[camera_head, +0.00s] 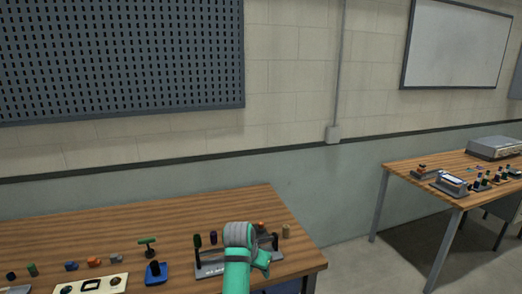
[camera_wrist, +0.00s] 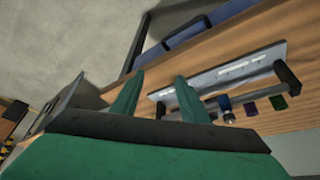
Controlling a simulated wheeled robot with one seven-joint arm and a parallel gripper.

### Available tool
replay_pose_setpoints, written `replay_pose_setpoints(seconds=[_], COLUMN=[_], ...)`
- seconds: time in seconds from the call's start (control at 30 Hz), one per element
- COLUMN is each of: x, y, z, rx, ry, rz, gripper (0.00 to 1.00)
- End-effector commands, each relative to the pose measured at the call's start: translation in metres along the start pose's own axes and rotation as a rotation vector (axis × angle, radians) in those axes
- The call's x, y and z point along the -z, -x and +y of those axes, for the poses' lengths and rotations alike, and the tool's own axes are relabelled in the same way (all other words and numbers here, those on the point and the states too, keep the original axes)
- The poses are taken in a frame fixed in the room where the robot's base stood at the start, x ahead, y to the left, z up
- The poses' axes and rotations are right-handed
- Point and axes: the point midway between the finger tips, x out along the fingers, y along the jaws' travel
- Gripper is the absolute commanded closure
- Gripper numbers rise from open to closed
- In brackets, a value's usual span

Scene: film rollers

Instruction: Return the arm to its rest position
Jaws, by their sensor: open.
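My gripper (camera_wrist: 158,82) is in the wrist view with its two green fingers apart and nothing between them. In the head view my green and grey arm reaches over the right part of the wooden table (camera_head: 140,225) and hides part of a grey rack (camera_head: 212,269). In the wrist view the rack (camera_wrist: 205,80) lies beyond and to the right of the fingers, with a dark bar along it. A blue roller (camera_wrist: 223,104), a purple piece (camera_wrist: 250,109) and a green piece (camera_wrist: 278,102) show near that bar.
A blue stand (camera_head: 155,272), a green T-shaped piece (camera_head: 148,243), a white panel (camera_head: 92,284) and several small coloured pieces lie on the table's left. A tan cylinder (camera_head: 286,231) stands right of the rack. A second table (camera_head: 435,172) stands at right, across open floor.

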Motion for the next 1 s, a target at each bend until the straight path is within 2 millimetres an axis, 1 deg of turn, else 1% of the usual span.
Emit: replay_pose_setpoints(seconds=[0.03,0.23,0.37,0.5,0.6,0.7,0.77,0.8,0.97,1.0], x=[-0.006,-0.025,-0.048,-0.080,-0.105,-0.132,-0.148,-0.160,-0.206,-0.218], y=[-0.009,-0.041,-0.069,-0.104,-0.124,-0.140,-0.147,-0.152,-0.160,-0.161], z=[0.003,0.015,0.027,0.048,0.064,0.080,0.088,0.094,0.113,0.118], rx=[-0.001,0.004,0.010,0.021,0.031,0.044,0.052,0.058,0.088,0.097], ry=[0.006,0.031,0.060,0.097,0.124,0.150,0.167,0.179,0.223,0.234], rz=[0.006,0.050,0.088,0.147,0.190,0.231,0.255,0.271,0.335,0.350], gripper=[0.59,0.59,0.59,0.59,0.59,0.59,0.59,0.59,0.59,0.59])
